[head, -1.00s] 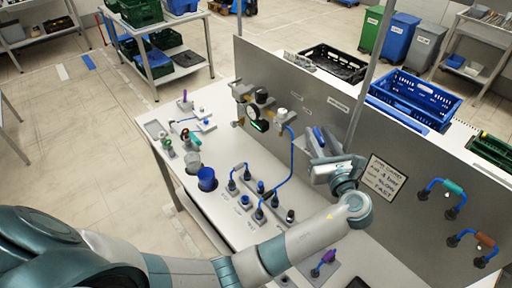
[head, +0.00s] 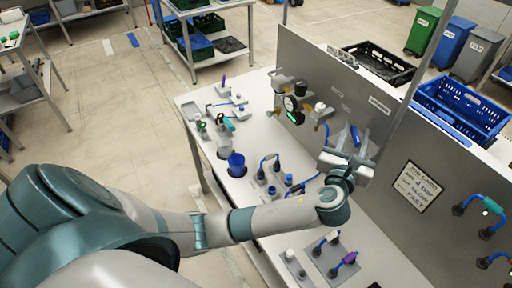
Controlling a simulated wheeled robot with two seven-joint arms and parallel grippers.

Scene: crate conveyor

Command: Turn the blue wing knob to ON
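The blue wing knob (head: 355,136) sits on the near face of the grey upright panel. In the head view it shows as a narrow blue strip between the fingers of my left gripper (head: 352,142). The gripper reaches up to the panel with its fingers apart, one on each side of the knob. I cannot tell whether either finger touches it. The gripper hides the knob's base and any ON mark. My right gripper is out of view.
Left of the knob, a round gauge (head: 290,103) and fittings stand out from the panel (head: 385,175). A written task card (head: 417,187) is to the right. Blue hoses, a blue cup (head: 236,164) and small fixtures stand on the bench below. A blue crate (head: 462,105) is behind the panel.

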